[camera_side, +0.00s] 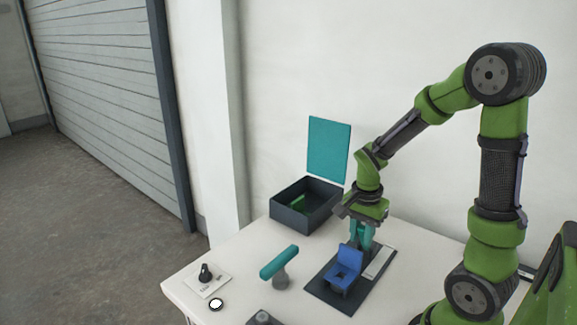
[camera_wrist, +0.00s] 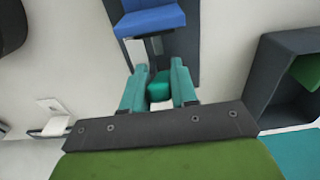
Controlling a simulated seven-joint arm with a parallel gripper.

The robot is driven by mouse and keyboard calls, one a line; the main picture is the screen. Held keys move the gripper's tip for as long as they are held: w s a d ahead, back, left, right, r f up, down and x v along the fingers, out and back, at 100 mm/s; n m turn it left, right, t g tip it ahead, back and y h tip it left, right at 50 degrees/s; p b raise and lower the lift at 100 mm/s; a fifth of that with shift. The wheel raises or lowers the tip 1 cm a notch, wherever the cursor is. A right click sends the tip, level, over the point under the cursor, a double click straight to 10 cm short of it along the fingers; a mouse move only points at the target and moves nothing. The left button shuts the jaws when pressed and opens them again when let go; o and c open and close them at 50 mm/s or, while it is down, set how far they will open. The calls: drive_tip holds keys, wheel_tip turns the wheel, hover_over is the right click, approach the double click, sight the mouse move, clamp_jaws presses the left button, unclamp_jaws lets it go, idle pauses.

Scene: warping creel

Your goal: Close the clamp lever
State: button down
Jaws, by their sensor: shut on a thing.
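A clamp with a blue, seat-shaped body (camera_side: 347,264) stands on a dark base plate (camera_side: 322,287) on the table; its blue body also shows at the top of the wrist view (camera_wrist: 150,18). A dark bar (camera_wrist: 156,47) runs from beside the blue body toward a teal-green grip (camera_wrist: 159,86), apparently the end of the clamp lever. My gripper (camera_wrist: 158,70) has its teal fingers on both sides of this grip and is shut on it. In the side view my gripper (camera_side: 361,238) is just behind the blue body, which hides the fingertips and the grip.
A dark box (camera_side: 303,212) with a raised teal lid (camera_side: 329,150) and a green thing inside stands behind left. A teal bar on a grey post (camera_side: 280,264) is left of the clamp. A black knob (camera_side: 205,272) and a white button (camera_side: 216,304) are near the table's left edge.

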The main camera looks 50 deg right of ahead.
drive_tip(key=c, duration=1)
unclamp_jaws()
drive_tip(key=shift+o, duration=0.2)
wheel_tip(320, 180, up, 17)
drive_tip(key=shift+a, duration=0.45)
drive_tip(key=s+a+n+t+y, duration=0.2)
drive_tip(key=a+n+t, duration=0.5)
drive_tip(key=a+n, duration=0.7)
drive_tip(key=shift+s+a+y, duration=0.2)
drive_tip(key=shift+a+y, duration=0.1)
drive_tip(key=shift+a, duration=0.25)
